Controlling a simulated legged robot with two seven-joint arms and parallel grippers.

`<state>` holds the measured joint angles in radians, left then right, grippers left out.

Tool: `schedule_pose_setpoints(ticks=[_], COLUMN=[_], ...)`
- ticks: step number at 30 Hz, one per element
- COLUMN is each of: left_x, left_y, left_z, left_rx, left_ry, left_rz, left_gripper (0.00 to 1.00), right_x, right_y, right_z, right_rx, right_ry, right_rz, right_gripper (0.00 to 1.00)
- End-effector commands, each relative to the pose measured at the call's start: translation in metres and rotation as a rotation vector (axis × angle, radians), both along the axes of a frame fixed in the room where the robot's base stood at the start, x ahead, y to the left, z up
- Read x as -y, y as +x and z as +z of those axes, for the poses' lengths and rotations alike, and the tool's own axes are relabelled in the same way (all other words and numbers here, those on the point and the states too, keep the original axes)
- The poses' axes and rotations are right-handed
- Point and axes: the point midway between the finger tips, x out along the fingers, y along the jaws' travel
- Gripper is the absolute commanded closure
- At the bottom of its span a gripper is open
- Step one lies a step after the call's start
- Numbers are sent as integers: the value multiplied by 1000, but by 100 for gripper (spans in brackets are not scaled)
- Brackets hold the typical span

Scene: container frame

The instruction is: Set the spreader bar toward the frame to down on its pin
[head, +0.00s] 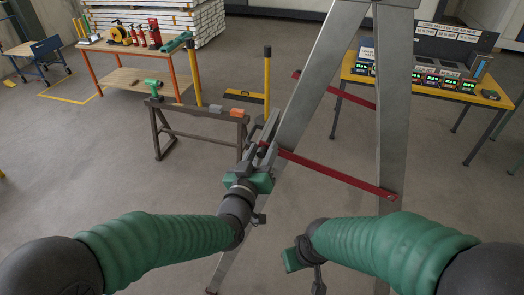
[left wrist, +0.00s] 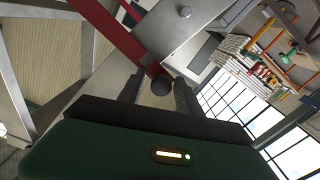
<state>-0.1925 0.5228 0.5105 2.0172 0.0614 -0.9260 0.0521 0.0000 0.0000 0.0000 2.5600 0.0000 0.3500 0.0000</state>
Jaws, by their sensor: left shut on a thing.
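The grey A-shaped frame (head: 318,75) stands in front of me with its legs spread. The near red spreader bar (head: 335,172) runs from a bolt on the right leg, sloping up leftward across to the left leg. My left gripper (head: 262,148) is shut on the dark knob (left wrist: 161,85) at the bar's left end, beside the left leg. In the left wrist view the red bar (left wrist: 115,38) enters from the top left. A round pin (left wrist: 184,12) shows on a grey leg there. My right gripper (head: 296,256) is low, away from the bar; its fingers are unclear.
A second red bar (head: 345,93) spans the legs farther back. A dark workbench (head: 200,120) with a green drill stands behind my left gripper. A yellow table (head: 430,88) with several displays stands at the right. The floor between is clear.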

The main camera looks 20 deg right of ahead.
Motion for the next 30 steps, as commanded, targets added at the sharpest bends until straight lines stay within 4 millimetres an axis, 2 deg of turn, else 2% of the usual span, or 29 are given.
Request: schedule_pose_setpoints(ticks=[2, 9, 13, 17, 27, 28, 30], left_x=[0, -7, -8, -9, -10, -10, -10], left_y=[0, 5, 5, 6, 5, 5, 6], left_z=[-8, -64, -88, -99, -104, -104, -104], left_rx=[-5, -76, -118, -144, -164, -164, -163], left_ry=[-12, -115, -176, -211, -214, -214, -215], left_rz=[0, 0, -2, -1, -1, -1, 0], left_gripper=[100, 100, 100, 100, 100, 56, 52], right_x=[0, 0, 0, 0, 0, 0, 0], right_y=[0, 0, 0, 0, 0, 0, 0], right_z=[-9, -67, -90, -100, -98, -98, -98], right_rx=[0, 0, 0, 0, 0, 0, 0], right_ry=[0, 0, 0, 0, 0, 0, 0], right_rz=[0, 0, 0, 0, 0, 0, 0], right_gripper=[64, 64, 64, 64, 64, 64, 64])
